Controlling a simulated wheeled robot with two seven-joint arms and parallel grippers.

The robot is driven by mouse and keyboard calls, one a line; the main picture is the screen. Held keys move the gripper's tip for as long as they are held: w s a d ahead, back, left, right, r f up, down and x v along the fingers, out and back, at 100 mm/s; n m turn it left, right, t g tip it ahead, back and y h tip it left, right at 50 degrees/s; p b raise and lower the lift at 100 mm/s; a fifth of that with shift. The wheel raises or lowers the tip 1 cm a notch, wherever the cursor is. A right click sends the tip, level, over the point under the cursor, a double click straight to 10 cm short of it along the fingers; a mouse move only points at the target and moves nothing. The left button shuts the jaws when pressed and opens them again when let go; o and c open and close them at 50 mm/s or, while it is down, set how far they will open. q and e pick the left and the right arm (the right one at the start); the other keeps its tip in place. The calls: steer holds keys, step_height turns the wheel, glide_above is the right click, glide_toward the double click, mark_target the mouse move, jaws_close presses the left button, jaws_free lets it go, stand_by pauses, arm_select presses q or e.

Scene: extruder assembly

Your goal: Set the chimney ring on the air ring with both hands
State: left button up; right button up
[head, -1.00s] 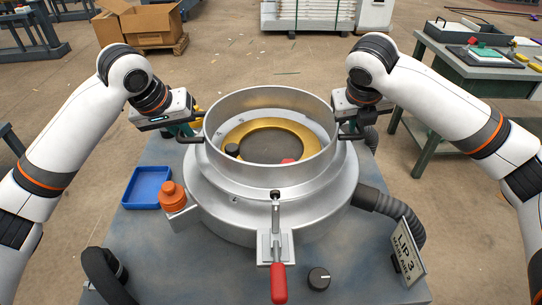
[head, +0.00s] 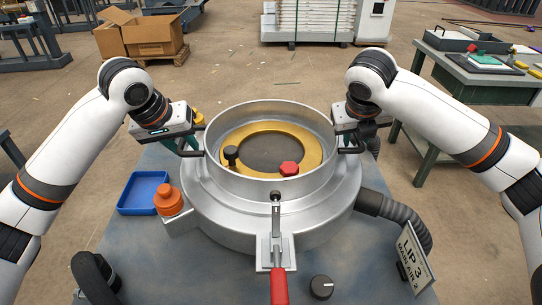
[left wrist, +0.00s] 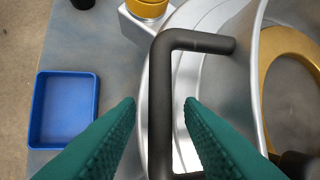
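The chimney ring (head: 270,110), a thin silver cylinder, stands upright and looks seated on the wide silver air ring (head: 222,212); the contact line is partly hidden. A black handle sticks out on each side. My left gripper (head: 188,146) is at the left handle. In the left wrist view its green fingers (left wrist: 160,102) are spread, with the left handle (left wrist: 160,95) between them and gaps on both sides. My right gripper (head: 352,140) is at the right handle (head: 352,151); its fingers are mostly hidden.
A toggle clamp with a red handle (head: 279,287) stands in front, beside a black knob (head: 321,286). A blue tray (head: 133,209) and an orange part (head: 169,201) are at left. A grey hose (head: 405,212) and a sign (head: 412,258) are at right.

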steer(key=shift+r, duration=0.1)
arm_select(q)
steer(key=v, duration=1.2)
arm_select(e)
steer(key=v, duration=1.2)
